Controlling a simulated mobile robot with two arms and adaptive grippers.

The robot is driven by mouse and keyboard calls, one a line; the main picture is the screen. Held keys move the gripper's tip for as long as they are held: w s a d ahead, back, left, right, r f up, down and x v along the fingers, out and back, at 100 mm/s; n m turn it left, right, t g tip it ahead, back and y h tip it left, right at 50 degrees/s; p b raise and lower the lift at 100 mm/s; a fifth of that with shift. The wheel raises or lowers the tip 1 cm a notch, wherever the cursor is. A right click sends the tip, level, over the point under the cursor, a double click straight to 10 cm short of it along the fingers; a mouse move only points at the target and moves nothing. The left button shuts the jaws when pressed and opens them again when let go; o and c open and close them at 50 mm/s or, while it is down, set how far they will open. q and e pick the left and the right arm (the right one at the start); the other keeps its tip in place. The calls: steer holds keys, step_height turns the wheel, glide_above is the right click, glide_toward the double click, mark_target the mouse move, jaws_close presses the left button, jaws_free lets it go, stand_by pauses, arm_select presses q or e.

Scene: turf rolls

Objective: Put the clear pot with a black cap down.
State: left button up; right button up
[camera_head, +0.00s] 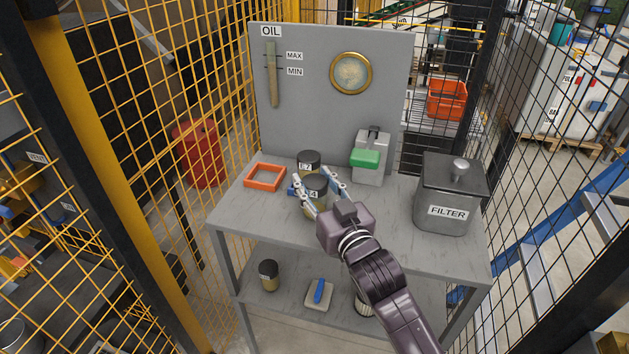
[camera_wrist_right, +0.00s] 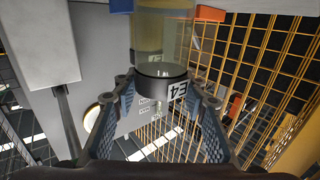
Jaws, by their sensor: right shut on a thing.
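The clear pot with a black cap (camera_head: 314,207) is between the fingers of my right gripper (camera_head: 313,181), over the grey workbench (camera_head: 255,215). My right gripper is shut on it. In the right wrist view the pot (camera_wrist_right: 163,72) sits between both finger pads, its dark cap labelled E4 and its body holding yellowish contents. The fingers hide part of it in the head view. I cannot tell whether its base touches the bench. My left gripper is not in view.
A similar capped pot labelled E7 (camera_head: 309,160) stands just behind. An orange square frame (camera_head: 265,177) lies to the left. A grey container with a green part (camera_head: 370,170) and a FILTER bin (camera_head: 450,195) stand to the right. The bench is clear between the pot and the bin.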

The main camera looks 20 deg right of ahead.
steer(key=o, duration=1.3)
steer(key=shift+f, duration=0.1)
steer(key=shift+o, duration=0.2)
steer(key=shift+s, duration=0.15)
steer(key=s, duration=0.3)
steer(key=s+b, duration=0.1)
steer(key=s, duration=0.6)
steer(key=shift+s+d, duration=0.15)
steer(key=shift+d, duration=0.25)
steer(key=shift+s+b, duration=0.3)
steer(key=shift+s, duration=0.45)
